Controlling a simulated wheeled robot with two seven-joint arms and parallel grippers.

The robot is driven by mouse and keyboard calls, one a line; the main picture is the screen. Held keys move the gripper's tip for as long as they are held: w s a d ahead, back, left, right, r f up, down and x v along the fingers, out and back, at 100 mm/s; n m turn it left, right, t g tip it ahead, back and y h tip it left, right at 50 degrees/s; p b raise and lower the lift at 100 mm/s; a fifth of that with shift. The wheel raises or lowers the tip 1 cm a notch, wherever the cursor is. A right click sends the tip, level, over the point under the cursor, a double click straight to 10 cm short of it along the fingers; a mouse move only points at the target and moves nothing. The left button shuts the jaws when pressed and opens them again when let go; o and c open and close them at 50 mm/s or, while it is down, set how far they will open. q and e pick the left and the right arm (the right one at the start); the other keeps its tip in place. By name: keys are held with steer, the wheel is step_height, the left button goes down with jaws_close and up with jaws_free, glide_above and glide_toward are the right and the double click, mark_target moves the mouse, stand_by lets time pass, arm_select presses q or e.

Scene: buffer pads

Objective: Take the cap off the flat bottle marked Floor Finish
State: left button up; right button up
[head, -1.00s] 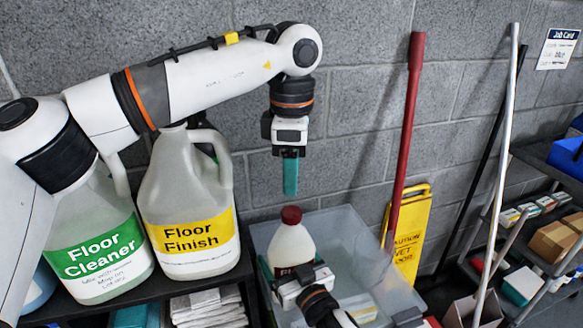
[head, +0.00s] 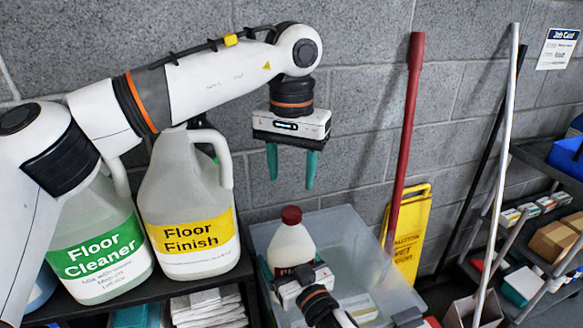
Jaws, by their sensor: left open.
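A pale bottle (head: 291,246) with a dark red cap (head: 291,215) stands upright in front of the clear bin. Its label is mostly hidden by my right gripper, so I cannot read it. My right gripper (head: 290,272) comes from below, with its fingers around the bottle's lower body. My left gripper (head: 291,184) points down above the cap. Its two teal fingers are apart and empty, with a gap between their tips and the cap. A large jug (head: 190,205) with a yellow label reading Floor Finish stands on the shelf at left.
A Floor Cleaner jug (head: 95,250) stands left of the large jug on the black shelf (head: 215,280). A clear bin (head: 355,235) lies behind and right of the bottle. A red pole (head: 405,140) and a yellow caution sign (head: 412,230) lean farther right. A grey wall is behind.

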mark_target(292, 211)
arm_select(q)
steer(key=shift+f+m, duration=0.15)
steer(key=shift+m, duration=0.35)
arm_select(e)
steer(key=shift+f, duration=0.1)
arm_select(q)
steer(key=shift+f, duration=3.85)
